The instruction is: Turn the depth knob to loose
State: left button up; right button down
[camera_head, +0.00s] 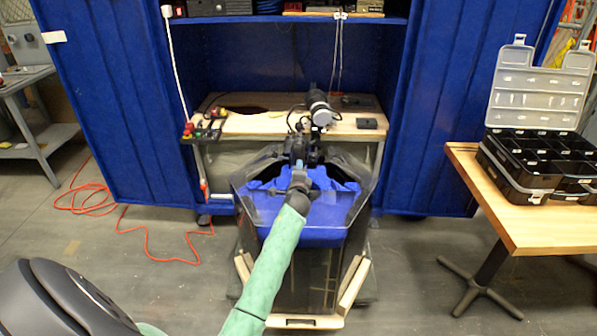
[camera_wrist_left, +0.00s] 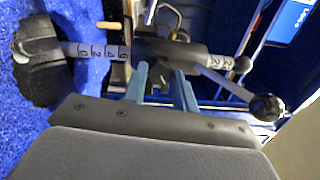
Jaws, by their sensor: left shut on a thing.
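The thruster (camera_head: 318,107) is mounted over a black tank (camera_head: 315,265) lined in blue. My left arm, in a green sleeve, reaches to it. My left gripper (camera_head: 300,180) is at the thruster's dark bracket. In the left wrist view, the two blue-grey fingers of the left gripper (camera_wrist_left: 163,85) sit against the black hub (camera_wrist_left: 170,50) on a grey shaft with printed marks (camera_wrist_left: 95,51). The gripper is shut on the depth knob, which is mostly hidden between the fingers. The knob's setting cannot be read. My right gripper is out of view.
A lever with a black ball end (camera_wrist_left: 267,106) sticks out right of the hub. A table (camera_head: 500,205) with an open organizer case (camera_head: 530,160) is at right. An orange cable (camera_head: 150,238) lies on the floor.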

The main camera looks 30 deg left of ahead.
pick_arm(q)
jog(key=o, duration=1)
jog(key=b+v, duration=0.1)
jog(key=v, duration=0.5)
jog(key=shift+f, duration=0.15)
jog(key=shift+s+d, duration=0.4)
jog(key=shift+s, duration=0.2)
jog(key=shift+s+d, duration=0.1)
jog(key=shift+s, duration=0.05)
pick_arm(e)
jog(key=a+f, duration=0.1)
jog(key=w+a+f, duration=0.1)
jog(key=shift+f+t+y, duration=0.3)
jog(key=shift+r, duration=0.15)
